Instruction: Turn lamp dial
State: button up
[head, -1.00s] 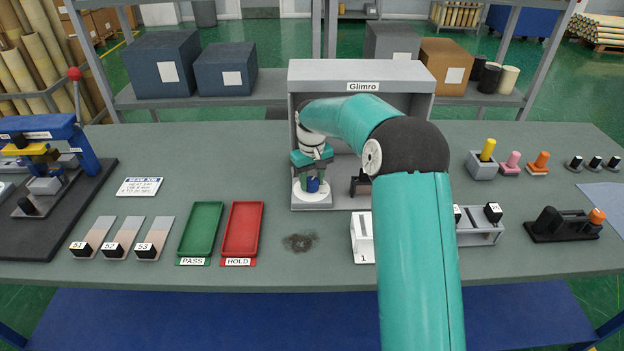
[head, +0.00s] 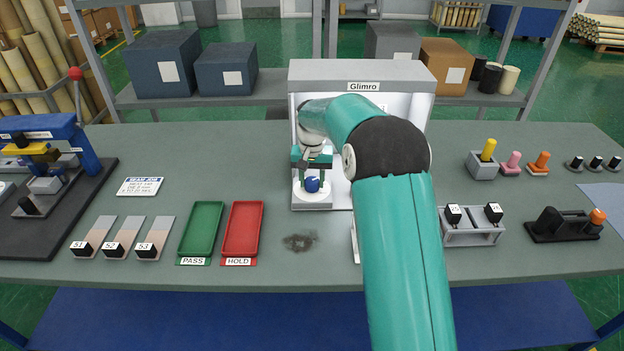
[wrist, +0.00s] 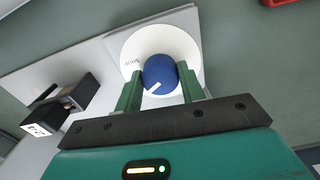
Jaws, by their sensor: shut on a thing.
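The lamp dial is a blue knob (head: 312,184) with a white pointer mark, on a round white plate (wrist: 133,48) at the front left of the grey Glimro booth (head: 362,72). My gripper (head: 313,181) reaches down over it. In the wrist view the blue knob (wrist: 160,74) sits between my green fingers, one on each side, and my gripper (wrist: 161,84) is shut on it. The pointer mark slants toward the lower left there. Some lettering shows on the plate's left side. My arm hides much of the booth's inside.
A black fixture with a white label (wrist: 62,107) stands beside the dial in the wrist view. Green PASS (head: 202,228) and red HOLD (head: 243,229) trays lie to the left. A holder with black labelled blocks (head: 472,232) stands right of my arm. A dark smudge (head: 300,242) marks the bench.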

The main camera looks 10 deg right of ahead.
aim_at(312, 181)
jog(key=shift+r, duration=0.1)
jog(key=o, duration=1)
notch_tip(312, 181, up, 14)
jog(key=shift+f, duration=0.15)
